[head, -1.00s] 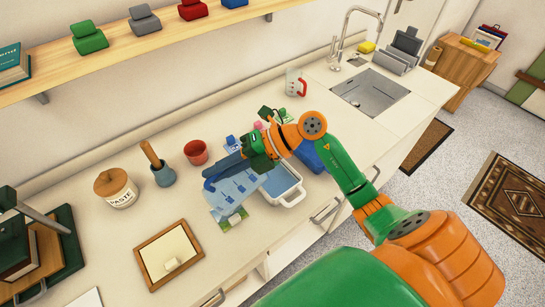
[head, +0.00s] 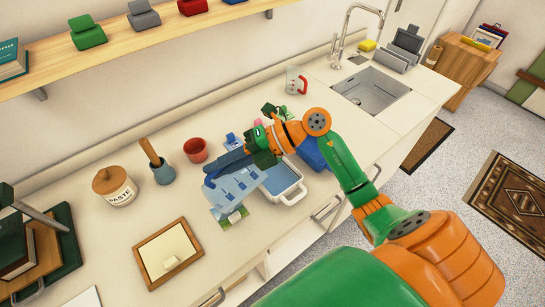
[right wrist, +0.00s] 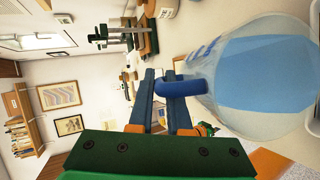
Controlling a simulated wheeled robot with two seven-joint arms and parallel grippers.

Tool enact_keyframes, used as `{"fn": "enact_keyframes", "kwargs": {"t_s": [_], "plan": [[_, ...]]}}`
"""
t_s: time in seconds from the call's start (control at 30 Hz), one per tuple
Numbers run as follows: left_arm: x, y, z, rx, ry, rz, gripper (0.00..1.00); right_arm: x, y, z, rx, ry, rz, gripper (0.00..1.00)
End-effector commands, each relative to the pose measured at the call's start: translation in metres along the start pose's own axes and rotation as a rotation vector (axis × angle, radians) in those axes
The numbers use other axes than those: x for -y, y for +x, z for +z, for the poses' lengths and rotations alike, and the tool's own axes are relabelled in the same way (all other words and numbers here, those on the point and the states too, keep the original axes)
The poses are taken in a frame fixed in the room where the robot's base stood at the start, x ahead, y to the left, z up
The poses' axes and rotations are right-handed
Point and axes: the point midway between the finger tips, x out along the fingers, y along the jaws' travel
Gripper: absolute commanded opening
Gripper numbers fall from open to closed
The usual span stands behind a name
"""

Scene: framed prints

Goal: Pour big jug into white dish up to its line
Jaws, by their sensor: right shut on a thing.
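The big jug (right wrist: 262,75) is see-through, with blue liquid inside and a blue handle (right wrist: 182,88). My right gripper (right wrist: 165,84) is shut on that handle. In the head view the right gripper (head: 228,162) holds the jug (head: 236,187) tilted over the counter, just left of the white dish. The white dish (head: 301,190) is a rectangular tray with a looped handle at its front, and blue shows inside it. My right gripper and arm hide its back part. I cannot make out its line or a stream. My left gripper is out of view.
A red cup (head: 196,150), a mortar with pestle (head: 163,172) and a paste jar (head: 115,187) stand left of the jug. A framed board (head: 168,254) lies in front. A red-handled mug (head: 296,80) stands near the sink (head: 370,92). A blue object (head: 311,153) is partly behind my arm.

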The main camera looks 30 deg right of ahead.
Motion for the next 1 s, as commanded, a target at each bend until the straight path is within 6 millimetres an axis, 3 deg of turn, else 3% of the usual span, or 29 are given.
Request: {"fn": "enact_keyframes", "kwargs": {"t_s": [1.0], "plan": [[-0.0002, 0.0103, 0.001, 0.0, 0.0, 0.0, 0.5, 0.0012, -0.0045, 0.0024, -0.009, 0.02, 0.049, 0.0]]}}
